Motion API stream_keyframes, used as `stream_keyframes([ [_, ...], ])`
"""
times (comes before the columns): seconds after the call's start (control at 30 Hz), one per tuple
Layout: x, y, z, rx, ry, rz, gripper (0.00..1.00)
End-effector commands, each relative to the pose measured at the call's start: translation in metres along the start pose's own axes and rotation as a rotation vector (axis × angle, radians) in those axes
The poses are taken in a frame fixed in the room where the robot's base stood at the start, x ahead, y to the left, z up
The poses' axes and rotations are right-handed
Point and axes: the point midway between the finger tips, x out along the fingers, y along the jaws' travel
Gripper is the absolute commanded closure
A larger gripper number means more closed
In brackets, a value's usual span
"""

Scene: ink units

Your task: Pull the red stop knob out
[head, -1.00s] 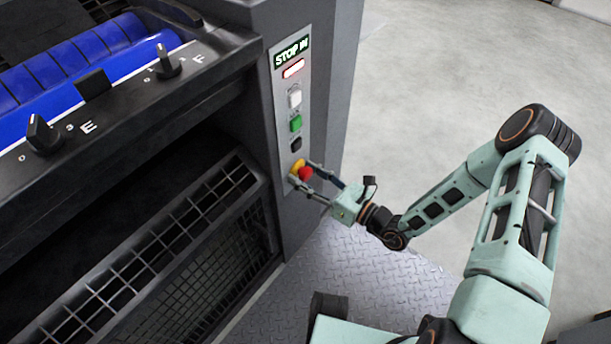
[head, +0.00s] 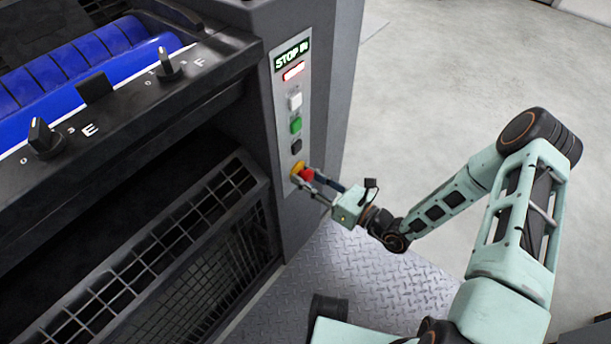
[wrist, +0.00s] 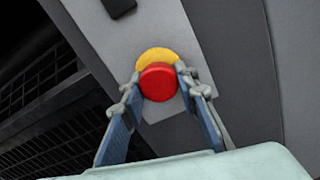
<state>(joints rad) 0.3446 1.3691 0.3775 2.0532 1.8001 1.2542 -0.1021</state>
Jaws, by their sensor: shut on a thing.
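The red stop knob (head: 307,174) sits on a yellow collar (head: 298,166) low on the control panel. In the wrist view the red knob (wrist: 158,82) shows its round face in front of the yellow collar (wrist: 154,56). My gripper (head: 305,178) reaches it from the lower right. In the wrist view my gripper (wrist: 158,88) has one finger on each side of the knob, shut on it. A lit display (head: 291,54) at the top of the panel reads "STOP IN", with a red lamp (head: 293,71) glowing below it.
Above the knob, the panel (head: 280,110) carries a white button (head: 295,101), a green button (head: 296,125) and a black switch (head: 296,145). A wire guard (head: 200,215) stands at left. The floor at right is open.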

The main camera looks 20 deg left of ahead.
Motion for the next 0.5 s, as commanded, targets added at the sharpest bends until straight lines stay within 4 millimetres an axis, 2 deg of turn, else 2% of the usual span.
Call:
stream_keyframes([
  [0.13,-0.0142,0.0000,0.0010,0.002,0.001,-0.003,1.00],
  [0.37,-0.0153,0.0000,-0.0011,0.001,0.002,-0.001,1.00],
  [0.4,-0.0155,0.0000,-0.0012,0.001,0.003,-0.001,0.68],
  [0.5,-0.0152,0.0000,-0.0010,0.001,0.002,-0.001,0.56],
])
